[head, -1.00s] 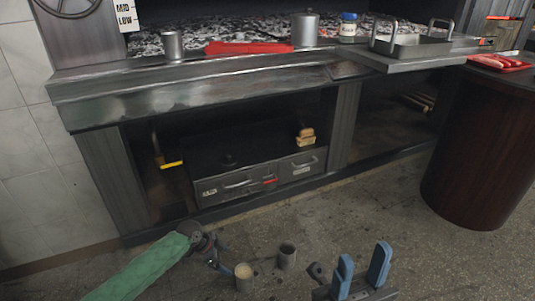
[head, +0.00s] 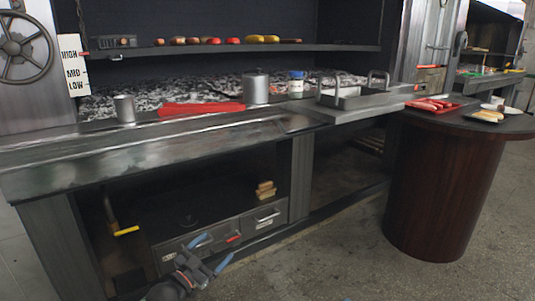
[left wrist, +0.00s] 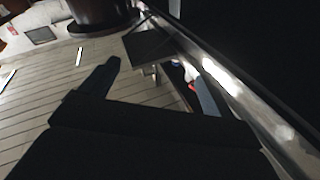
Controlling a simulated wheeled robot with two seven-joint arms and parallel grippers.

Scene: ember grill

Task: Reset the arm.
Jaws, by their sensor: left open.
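My left gripper (head: 211,252) shows at the lower left of the head view, in front of the grill's lower drawers (head: 262,220). Its two blue-tipped fingers are apart, with nothing between them. In the left wrist view the dark fingers of the left gripper (left wrist: 155,85) are spread wide and empty. My right gripper is in neither view now.
The grill counter (head: 150,150) bears a metal cup (head: 124,108), red cloth-like item (head: 200,108), pot (head: 256,88), jar (head: 296,84) and metal tray (head: 365,98). A round dark table (head: 440,190) stands right. The floor (head: 340,255) before the grill is clear.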

